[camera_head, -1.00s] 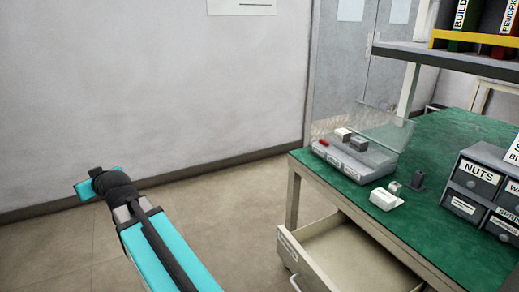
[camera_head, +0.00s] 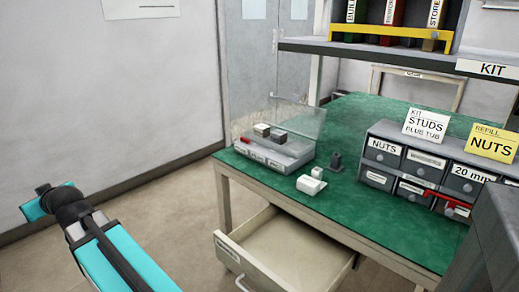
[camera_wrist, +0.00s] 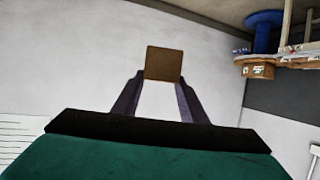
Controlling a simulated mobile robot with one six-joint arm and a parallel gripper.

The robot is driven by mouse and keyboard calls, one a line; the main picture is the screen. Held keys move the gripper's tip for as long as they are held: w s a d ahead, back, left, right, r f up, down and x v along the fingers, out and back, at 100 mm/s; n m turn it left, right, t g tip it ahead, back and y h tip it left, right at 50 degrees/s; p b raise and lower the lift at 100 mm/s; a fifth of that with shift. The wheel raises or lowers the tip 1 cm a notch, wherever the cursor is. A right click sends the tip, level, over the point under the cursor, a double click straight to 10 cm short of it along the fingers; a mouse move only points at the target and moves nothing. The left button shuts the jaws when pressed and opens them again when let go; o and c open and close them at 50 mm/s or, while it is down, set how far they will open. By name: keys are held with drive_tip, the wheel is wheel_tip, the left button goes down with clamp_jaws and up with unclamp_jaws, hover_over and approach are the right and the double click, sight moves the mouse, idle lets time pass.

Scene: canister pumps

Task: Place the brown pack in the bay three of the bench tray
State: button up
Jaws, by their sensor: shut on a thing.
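In the wrist view, my gripper (camera_wrist: 163,84) is shut on the brown pack (camera_wrist: 164,63), a square brown block held between the two fingertips. The gripper's fingers and the pack do not show in the head view, where only my arm is visible at the lower left.
A drawer (camera_head: 290,252) hangs open below the bench's front edge. A white block (camera_head: 311,184) and a dark grey part (camera_head: 336,161) stand right of the tray. A grey drawer cabinet (camera_head: 418,167) stands farther right. A shelf (camera_head: 390,52) overhangs the back.

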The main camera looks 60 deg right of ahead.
drive_tip(key=shift+a, duration=0.1)
drive_tip(key=s+d+f+m+g+h+p, duration=0.1)
drive_tip(key=s+d+m+g+h+p, duration=0.35)
drive_tip(key=d, duration=1.25)
drive_tip(key=s+d+m+g+h+p, duration=0.1)
drive_tip(key=s+d+m+h+p, duration=0.45)
drive_tip(key=s+d, duration=0.8)
drive_tip(key=s+d+r+m+g+h+p, duration=0.1)
drive_tip(key=s+d+r+m+g+p, duration=0.1)
drive_tip(key=s+d, duration=0.6)
drive_tip(key=s+d+r+m+g+h+p, duration=0.1)
drive_tip(key=s+d+r+m+g+p, duration=0.1)
drive_tip(key=s+d+m+g, duration=0.3)
drive_tip(key=s+d+r+m+g+h+p, duration=0.1)
drive_tip(key=s+d+r+m+g+p, duration=0.2)
drive_tip(key=s+d, duration=1)
drive_tip(key=shift+s+m+g+p, duration=0.4)
drive_tip(key=shift+s+g+p, duration=0.4)
drive_tip(key=shift+s, duration=0.3)
drive_tip(key=s+d+p, duration=0.1)
drive_tip(key=d, duration=0.3)
drive_tip(key=s+d+f+p, duration=0.1)
drive_tip(key=s+d+p, duration=0.1)
drive_tip(key=d, duration=0.3)
drive_tip(key=s+d+p, duration=0.1)
drive_tip(key=d, duration=0.4)
drive_tip(key=shift+s+f, duration=0.15)
